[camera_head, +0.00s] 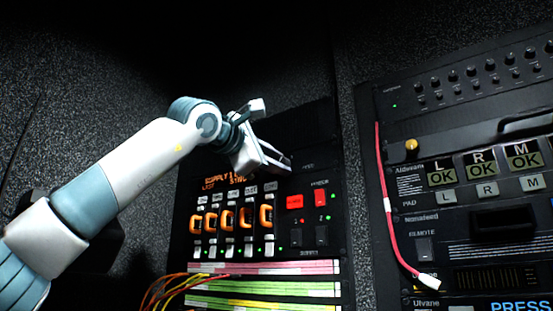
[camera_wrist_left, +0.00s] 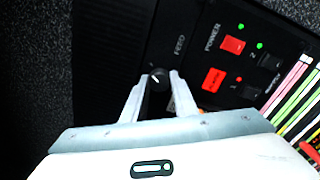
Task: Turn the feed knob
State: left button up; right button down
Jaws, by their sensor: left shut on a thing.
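The feed knob (camera_wrist_left: 156,79) is a small round black knob with a white pointer line, on a black panel beside the "FEED" label. My left gripper (camera_wrist_left: 158,85) has one finger on each side of the knob and is shut on it. In the head view my left gripper (camera_head: 283,165) reaches the upper part of the black panel (camera_head: 318,262) from the left. The knob is hidden behind the fingers there. My right gripper is in neither view.
Below the gripper are red power switches (camera_head: 295,201), a row of orange-looped modules (camera_head: 231,219) and yellow and red cables (camera_head: 172,287). A second rack (camera_head: 470,150) stands at the right, with a pink cable (camera_head: 384,190) along its left edge.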

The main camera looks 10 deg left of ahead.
pick_arm(q)
jog(key=shift+m, duration=1)
jog(key=o, duration=1)
jog(key=shift+o, duration=0.2)
jog(key=shift+s, duration=0.15)
jog(key=b+v, duration=0.7)
jog(key=v, duration=1)
jog(key=shift+b, duration=0.4)
